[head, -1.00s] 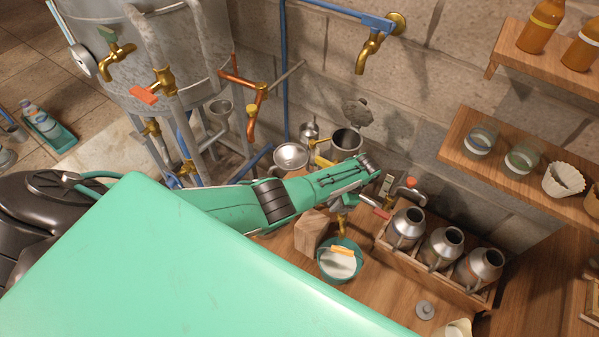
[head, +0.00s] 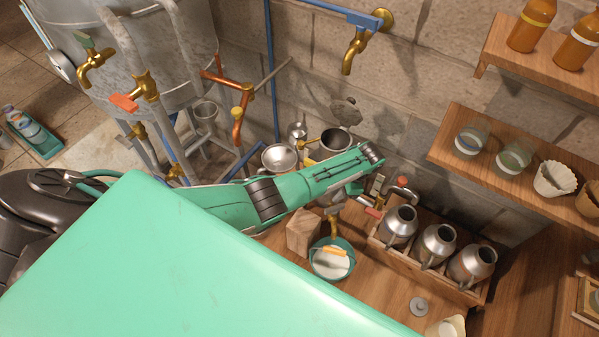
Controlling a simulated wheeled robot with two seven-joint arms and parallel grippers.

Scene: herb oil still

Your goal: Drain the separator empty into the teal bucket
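The teal bucket (head: 318,273) stands on the wooden bench, with a pale surface inside and a yellow piece across it. A brass spout (head: 334,224) points down above it. The separator's body is not clearly visible; my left arm covers the area above the spout. A red lever (head: 373,212) shows just right of the spout, below my wrist. My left gripper (head: 377,186) is at the arm's far end, close to this lever. Its fingertips are small and partly hidden, so opening and contact are unclear. I cannot tell whether liquid is running. My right gripper is out of view.
A wooden crate with several metal cans (head: 437,243) stands right of the bucket. A wooden block (head: 303,232) is at its left. Steel pots (head: 335,141) stand behind my arm. A grey lid (head: 419,306) lies in front on the bench.

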